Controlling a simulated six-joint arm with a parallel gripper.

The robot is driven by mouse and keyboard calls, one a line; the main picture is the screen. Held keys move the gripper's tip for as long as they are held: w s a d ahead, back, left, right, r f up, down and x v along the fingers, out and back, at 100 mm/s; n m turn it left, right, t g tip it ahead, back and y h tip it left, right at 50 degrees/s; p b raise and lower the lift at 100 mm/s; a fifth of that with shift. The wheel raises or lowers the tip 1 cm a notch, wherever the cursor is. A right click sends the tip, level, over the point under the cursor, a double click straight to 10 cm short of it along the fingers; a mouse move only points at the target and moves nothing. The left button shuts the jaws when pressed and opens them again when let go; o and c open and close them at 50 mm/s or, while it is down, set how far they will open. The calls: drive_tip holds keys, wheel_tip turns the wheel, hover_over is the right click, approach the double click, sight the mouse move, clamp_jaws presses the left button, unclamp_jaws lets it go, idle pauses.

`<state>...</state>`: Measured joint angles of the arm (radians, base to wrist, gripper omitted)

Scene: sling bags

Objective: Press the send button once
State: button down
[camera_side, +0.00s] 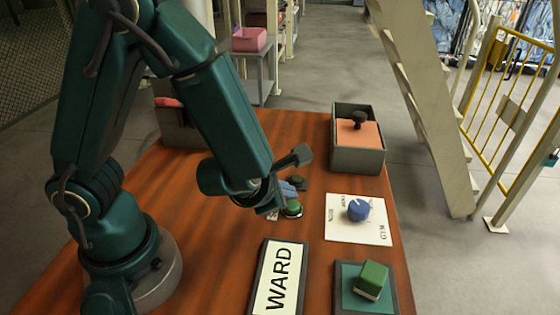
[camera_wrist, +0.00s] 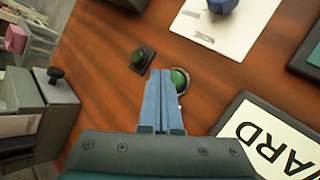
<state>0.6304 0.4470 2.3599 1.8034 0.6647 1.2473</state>
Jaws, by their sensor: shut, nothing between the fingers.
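A round green button with a silvery rim (camera_side: 292,209) sits on the wooden table in front of my arm. It also shows in the wrist view (camera_wrist: 181,80), just right of my fingertips and partly hidden by them. A smaller dark green button on a square black base (camera_side: 298,182) lies behind it, and in the wrist view (camera_wrist: 143,58) it is left of my fingertips. I cannot read a label naming either as send. My gripper (camera_side: 290,190) has blue fingers, shut and empty, also seen in the wrist view (camera_wrist: 158,76). I cannot tell whether they touch the round button.
A WARD sign (camera_side: 279,280) lies near the front. A white card (camera_side: 375,230) bears a blue knob (camera_side: 358,210). A green block (camera_side: 371,280) sits on a dark tray (camera_side: 350,305). An open grey box (camera_side: 357,159) with a black-knobbed item stands at the back right.

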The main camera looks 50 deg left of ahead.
drive_tip(key=shift+f, duration=0.15)
idle(0.4)
drive_tip(key=shift+f, duration=0.3)
drive_tip(key=shift+f, duration=0.5)
idle(0.6)
drive_tip(key=shift+r, duration=0.95)
drive_tip(key=shift+r, duration=2.5)
